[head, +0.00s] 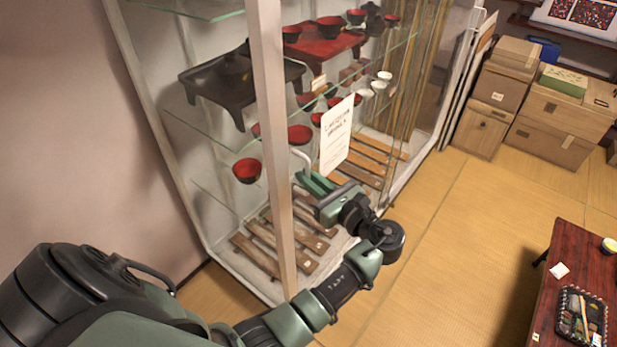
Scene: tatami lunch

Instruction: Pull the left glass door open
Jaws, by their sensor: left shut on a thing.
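The glass display cabinet has a pale front post (271,130). To its right is a clear glass front with a white paper sign (337,135) on it; I take this glass to be the left door. A pale curved handle (303,158) shows just left of the sign. My left gripper (307,182), green and dark, is at the handle's lower end and shut on it. The fingers hide part of the handle. I cannot tell whether the door stands ajar. My right gripper is not in view.
Black and red bowls (247,171), a black tray table (235,85) and wooden slats (270,250) are inside the cabinet. Cardboard boxes (552,118) stand at the back right. A low red-brown table (566,244) is at the right. The tatami floor (450,250) between is clear.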

